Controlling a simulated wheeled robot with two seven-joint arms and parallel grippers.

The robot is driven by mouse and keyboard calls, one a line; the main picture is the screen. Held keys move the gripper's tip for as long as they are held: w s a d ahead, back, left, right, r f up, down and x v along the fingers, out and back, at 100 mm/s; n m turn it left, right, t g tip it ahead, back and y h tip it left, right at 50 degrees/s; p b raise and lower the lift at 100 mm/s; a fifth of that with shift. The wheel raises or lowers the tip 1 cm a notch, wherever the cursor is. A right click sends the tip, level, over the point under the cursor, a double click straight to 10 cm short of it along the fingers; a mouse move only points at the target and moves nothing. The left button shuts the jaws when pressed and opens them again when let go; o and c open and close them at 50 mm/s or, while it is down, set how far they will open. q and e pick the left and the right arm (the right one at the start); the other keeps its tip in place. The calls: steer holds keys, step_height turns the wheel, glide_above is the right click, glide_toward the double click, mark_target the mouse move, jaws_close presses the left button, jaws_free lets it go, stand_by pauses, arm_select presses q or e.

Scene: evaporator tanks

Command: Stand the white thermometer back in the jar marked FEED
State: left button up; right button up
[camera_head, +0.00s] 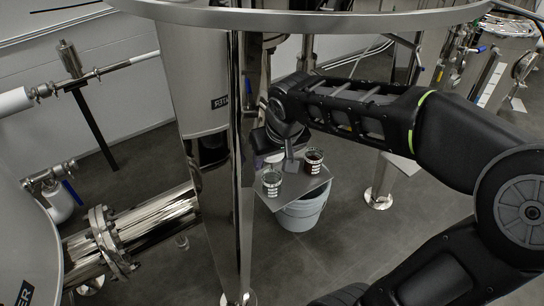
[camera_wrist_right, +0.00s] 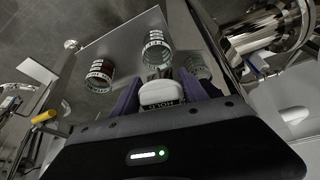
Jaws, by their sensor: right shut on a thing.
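My right gripper (camera_wrist_right: 160,92) has purple fingers and is shut on a white piece with dark lettering, which I take as the white thermometer (camera_wrist_right: 162,88). Its lower part is hidden. In the head view the right gripper (camera_head: 264,160) is partly hidden behind the steel column, above the shelf's left side. A jar with pale contents (camera_head: 272,183) and a jar with dark red contents (camera_head: 313,160) stand on the shelf; the wrist view shows the pale jar (camera_wrist_right: 157,48) just beyond the fingers and the red jar (camera_wrist_right: 100,75) to the left. Their labels are too small to read. My left gripper is out of view.
The grey shelf (camera_head: 318,184) has bare room around the jars. A grey bucket (camera_head: 302,214) stands below it. A polished steel column (camera_head: 243,130) rises close on the left. A banded shape (camera_wrist_right: 198,66) right of the fingers may be a reflection. A yellow handle (camera_wrist_right: 43,117) shows lower left.

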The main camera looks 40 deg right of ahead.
mark_target(272, 176)
steer(key=shift+f+b, duration=2.55)
steer(key=shift+f, duration=0.65)
steer(key=o, duration=1.6)
steer(key=shift+c, duration=0.2)
steer(key=p+v, duration=0.1)
steer(key=v, duration=0.6)
steer(key=shift+s+r, duration=0.2)
steer(key=shift+r, duration=0.2)
